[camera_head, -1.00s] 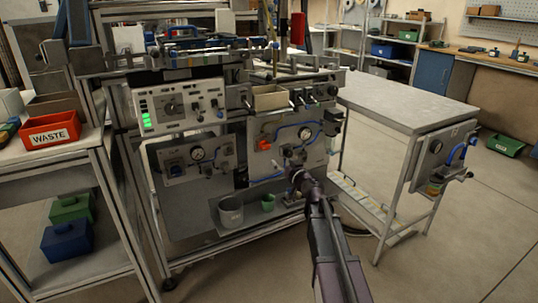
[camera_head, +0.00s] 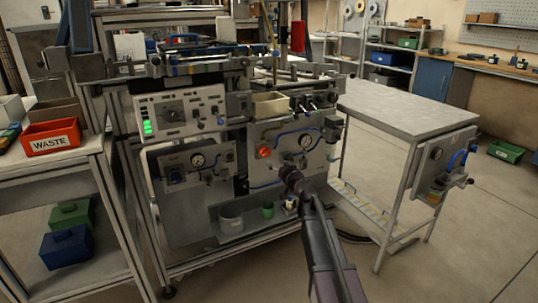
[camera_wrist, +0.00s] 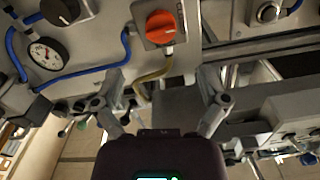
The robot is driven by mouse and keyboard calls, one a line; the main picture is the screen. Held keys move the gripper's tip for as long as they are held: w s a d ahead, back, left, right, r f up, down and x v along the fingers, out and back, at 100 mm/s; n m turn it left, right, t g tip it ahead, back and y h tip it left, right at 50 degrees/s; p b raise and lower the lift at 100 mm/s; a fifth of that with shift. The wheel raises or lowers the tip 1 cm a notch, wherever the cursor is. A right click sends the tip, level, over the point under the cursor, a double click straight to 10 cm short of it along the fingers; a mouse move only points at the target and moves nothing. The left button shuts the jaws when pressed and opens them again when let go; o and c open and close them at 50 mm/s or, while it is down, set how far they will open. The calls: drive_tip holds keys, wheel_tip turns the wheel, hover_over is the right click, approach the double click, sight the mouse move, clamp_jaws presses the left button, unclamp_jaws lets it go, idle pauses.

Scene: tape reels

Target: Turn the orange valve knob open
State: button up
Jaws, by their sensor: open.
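The orange valve knob (camera_head: 263,152) sits on the grey lower right panel of the machine, left of a round gauge (camera_head: 305,142). In the wrist view the orange knob (camera_wrist: 161,27) is near the top middle, on a pale square plate with a yellow-green hose below it. My gripper (camera_head: 288,175) is in front of the panel, below and right of the knob in the head view. In the wrist view my gripper (camera_wrist: 162,80) has its two fingers spread wide apart, with nothing between them. The knob appears beyond the fingertips, apart from them.
Blue hoses run around the gauge (camera_wrist: 45,54) and a dark knob (camera_wrist: 60,10) in the wrist view. A silver fitting (camera_wrist: 267,12) is at the right. A grey cup (camera_head: 231,219) and a green cup (camera_head: 267,210) stand on the shelf below. A grey table (camera_head: 405,105) stands to the right.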

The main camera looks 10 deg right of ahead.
sight(268, 154)
drive_tip(key=x, duration=0.9)
drive_tip(key=shift+w, duration=0.15)
drive_tip(key=c, duration=1.1)
drive_tip(key=shift+d, duration=0.25)
drive_tip(key=shift+c, duration=0.2)
drive_tip(key=shift+a, duration=0.15)
